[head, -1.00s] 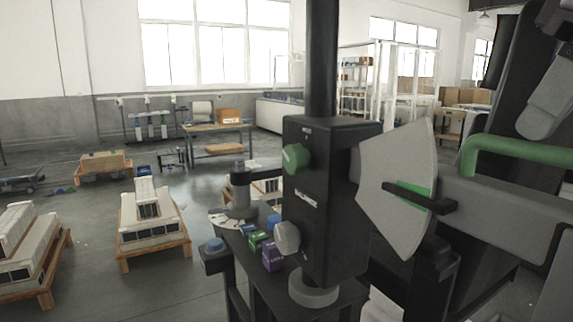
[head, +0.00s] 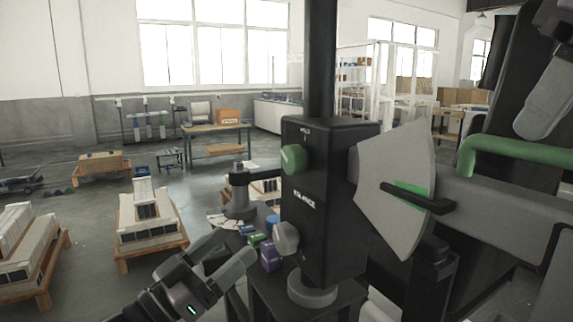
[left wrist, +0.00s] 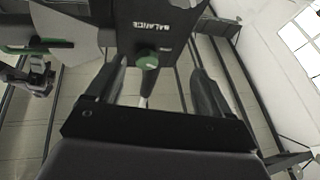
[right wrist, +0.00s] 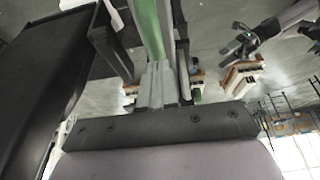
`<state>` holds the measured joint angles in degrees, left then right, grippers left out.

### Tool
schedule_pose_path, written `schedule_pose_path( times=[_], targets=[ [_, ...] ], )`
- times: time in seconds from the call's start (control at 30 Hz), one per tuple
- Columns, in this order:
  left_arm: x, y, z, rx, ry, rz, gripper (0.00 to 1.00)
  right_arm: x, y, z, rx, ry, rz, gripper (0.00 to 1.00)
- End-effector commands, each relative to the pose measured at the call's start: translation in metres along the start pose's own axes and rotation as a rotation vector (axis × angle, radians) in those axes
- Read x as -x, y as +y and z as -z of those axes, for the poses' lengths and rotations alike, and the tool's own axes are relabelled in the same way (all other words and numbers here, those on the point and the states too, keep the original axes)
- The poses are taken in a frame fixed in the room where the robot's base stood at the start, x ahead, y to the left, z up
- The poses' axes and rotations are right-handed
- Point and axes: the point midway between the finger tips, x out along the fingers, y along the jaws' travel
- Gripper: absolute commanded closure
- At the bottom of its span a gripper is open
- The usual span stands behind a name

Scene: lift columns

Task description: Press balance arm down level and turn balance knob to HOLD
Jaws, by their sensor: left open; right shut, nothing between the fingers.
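The black balance box (head: 330,205) has a green knob (head: 294,158) on its front, under a HOLD mark. The green knob also shows in the left wrist view (left wrist: 148,61). The grey balance arm (head: 500,200) runs right from a fan-shaped plate (head: 405,170), where a black pointer (head: 418,199) crosses a green band. A green handle (head: 510,148) is on the arm. My left gripper (head: 235,248) is open and empty, below and left of the knob. My right gripper (right wrist: 160,85) is shut and empty close to a green bar; contact is unclear.
Pallets with pale stacks (head: 150,220) stand on the floor at left. A bench (head: 215,130) is behind.

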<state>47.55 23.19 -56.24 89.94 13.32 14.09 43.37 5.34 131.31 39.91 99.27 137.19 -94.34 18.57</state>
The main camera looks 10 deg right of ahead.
Motion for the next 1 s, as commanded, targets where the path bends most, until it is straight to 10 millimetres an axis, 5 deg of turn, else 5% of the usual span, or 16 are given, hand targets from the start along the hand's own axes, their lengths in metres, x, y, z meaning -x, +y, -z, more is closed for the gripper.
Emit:
schedule_pose_path(
  times=[0.2,0.4,0.67,1.0],
  targets=[
    [-0.022,-0.003,0.043,-0.037,0.011,-0.104,0.19,-0.001,0.000,0.000,0.000,-0.003,0.000,1.00],
    [-0.031,-0.003,0.065,-0.051,0.011,-0.153,0.19,-0.001,0.000,0.000,0.000,-0.003,0.000,1.00],
    [-0.046,-0.001,0.071,-0.053,0.012,-0.167,0.19,-0.001,0.000,0.000,0.000,-0.003,0.000,1.00],
    [-0.105,0.009,0.071,-0.053,0.012,-0.166,0.19,-0.001,0.000,0.000,0.000,-0.003,0.000,1.00]
  ],
)
